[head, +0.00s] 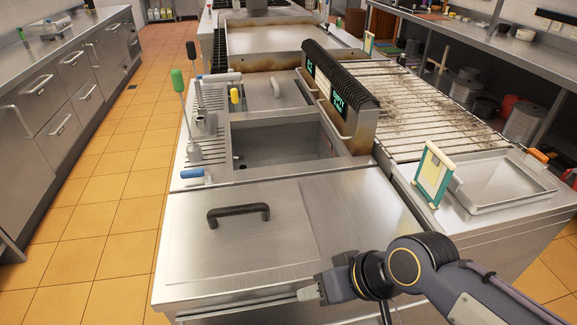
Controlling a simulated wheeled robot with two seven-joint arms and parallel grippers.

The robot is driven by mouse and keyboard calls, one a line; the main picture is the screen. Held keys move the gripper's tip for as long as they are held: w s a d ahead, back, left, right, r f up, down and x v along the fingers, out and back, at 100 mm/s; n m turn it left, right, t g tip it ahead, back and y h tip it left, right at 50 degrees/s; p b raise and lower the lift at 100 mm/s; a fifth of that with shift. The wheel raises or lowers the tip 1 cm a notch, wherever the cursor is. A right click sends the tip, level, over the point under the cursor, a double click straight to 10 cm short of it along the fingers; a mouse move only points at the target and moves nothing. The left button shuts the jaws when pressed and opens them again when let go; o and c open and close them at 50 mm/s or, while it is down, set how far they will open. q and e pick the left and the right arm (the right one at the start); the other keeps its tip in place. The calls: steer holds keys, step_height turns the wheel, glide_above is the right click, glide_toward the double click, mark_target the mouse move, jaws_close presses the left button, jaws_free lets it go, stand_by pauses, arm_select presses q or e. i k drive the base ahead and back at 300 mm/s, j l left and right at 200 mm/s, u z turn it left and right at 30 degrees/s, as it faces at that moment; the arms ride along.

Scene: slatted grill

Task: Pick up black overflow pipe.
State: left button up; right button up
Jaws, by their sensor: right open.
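A thin upright rod with a dark, near-black knob (191,52) stands at the back of the slatted drain strip, left of the sink. It looks most like the black overflow pipe, but I cannot be sure. Its lower end is partly hidden behind a grey metal fitting. A similar rod with a green knob (178,80) stands in front of it. My right gripper (313,289) is open and empty, over the front edge of the steel counter, well in front and to the right of the rods. My left gripper is not in view.
A lid with a black handle (238,213) covers the front counter. Behind it are an open sink (275,142), a yellow-handled tool (234,95) and a blue-handled tool (196,175). A finned black display unit (345,90) and slatted grill (420,100) stand right. The tiled aisle left is clear.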

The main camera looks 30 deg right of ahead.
mark_target(190, 45)
steer(key=k, duration=0.2)
steer(key=k+u, duration=0.15)
steer(key=u, duration=0.25)
steer(key=k+u, duration=0.15)
steer(key=u, duration=0.25)
steer(key=k+j+u, duration=0.15)
steer(key=u, duration=0.2)
steer(key=i+j+u, duration=0.4)
steer(key=i, duration=0.15)
steer(key=i+u, duration=0.35)
steer(key=i, duration=0.2)
steer(key=i+z, duration=0.3)
steer(key=i, duration=0.15)
steer(key=i+j+z, duration=0.2)
steer(key=i+z, duration=0.15)
steer(key=i+l+z, duration=0.25)
steer(key=i+z, duration=0.25)
steer(key=i+l+z, duration=0.1)
steer(key=i+z, duration=0.2)
steer(key=z, duration=0.2)
steer(key=i+z, duration=0.5)
steer(key=i+j+z, duration=0.25)
steer(key=z, duration=0.2)
